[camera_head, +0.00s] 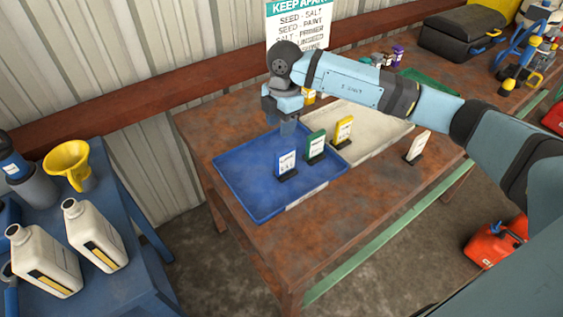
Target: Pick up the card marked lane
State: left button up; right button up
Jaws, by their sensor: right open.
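Several small upright cards stand on dark bases on the rusty table (235,135). A blue-and-white card (287,166) and a green card (316,147) stand in or at the right side of the blue tray (240,195). A yellow card (344,132) stands by the cream tray (378,128). A cream card (418,146) stands apart on the table to the right. The lettering is too small to read, so I cannot tell which is marked lane. My right gripper (288,127) is open, pointing down over the back of the blue tray, behind the cards. My left gripper is out of view.
A sign (300,25) stands behind the table. My right arm crosses above the cream tray. A green tray (432,84), small bottles (397,55) and a black case (462,35) lie further back. A blue bench at left holds white jugs (95,235) and a yellow funnel (68,163).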

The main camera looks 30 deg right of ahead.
aim_at(287, 148)
jog(key=shift+m+h, duration=0.3)
jog(key=shift+h, duration=0.2)
jog(key=f, duration=0.2)
jog(key=d+f, duration=0.1)
jog(key=f, duration=0.4)
jog(key=shift+w+d+f+p, duration=0.3)
jog(key=shift+p, duration=0.1)
jog(key=f, duration=0.2)
jog(key=f+p, duration=0.1)
jog(key=f, duration=0.1)
jog(key=shift+s+d+f, duration=0.1)
jog(key=shift+s+d, duration=0.05)
jog(key=shift+s, duration=0.25)
jog(key=shift+f, duration=0.55)
grip_shut()
